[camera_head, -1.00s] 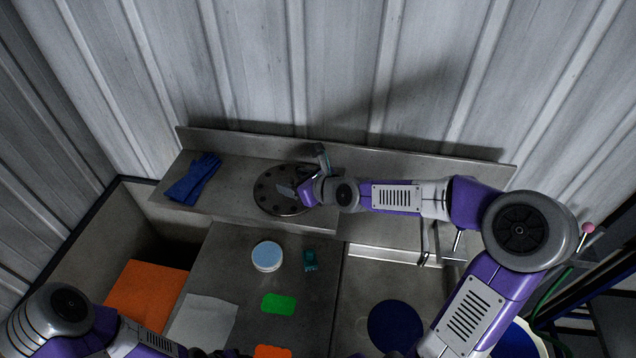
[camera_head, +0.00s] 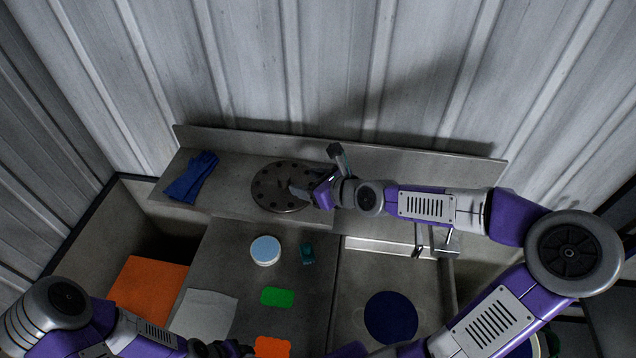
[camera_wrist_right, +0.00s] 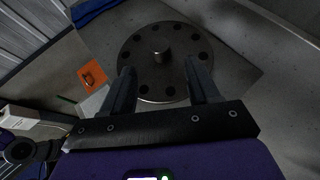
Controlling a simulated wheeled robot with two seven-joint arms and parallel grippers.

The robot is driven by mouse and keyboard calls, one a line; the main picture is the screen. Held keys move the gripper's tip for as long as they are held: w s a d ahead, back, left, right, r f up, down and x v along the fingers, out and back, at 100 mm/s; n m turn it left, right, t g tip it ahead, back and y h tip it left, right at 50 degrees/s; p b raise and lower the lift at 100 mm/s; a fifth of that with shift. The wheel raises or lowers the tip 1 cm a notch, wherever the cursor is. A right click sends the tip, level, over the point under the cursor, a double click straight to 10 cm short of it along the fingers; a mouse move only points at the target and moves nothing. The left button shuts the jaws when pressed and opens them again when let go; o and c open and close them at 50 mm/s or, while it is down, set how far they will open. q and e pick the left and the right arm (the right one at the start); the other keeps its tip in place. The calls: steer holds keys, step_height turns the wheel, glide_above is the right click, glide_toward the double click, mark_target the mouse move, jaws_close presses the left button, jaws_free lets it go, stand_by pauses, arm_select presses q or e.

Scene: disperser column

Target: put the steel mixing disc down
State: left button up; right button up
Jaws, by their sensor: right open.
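The steel mixing disc (camera_head: 272,192) lies flat on the raised back shelf, a dark round plate with a ring of holes. In the right wrist view the disc (camera_wrist_right: 148,52) shows a central stub and lies beyond the fingertips. My right gripper (camera_head: 312,190) is at the disc's right edge in the head view. In the wrist view the right gripper (camera_wrist_right: 160,85) is open, with nothing between its fingers. My left arm comes in at the lower left; its gripper's jaws cannot be made out at the bottom edge.
Blue gloves (camera_head: 192,178) lie left of the disc on the shelf (camera_head: 232,170). A dark blue disc (camera_head: 391,318) lies at right.

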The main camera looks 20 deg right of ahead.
steer(key=shift+v, duration=1.65)
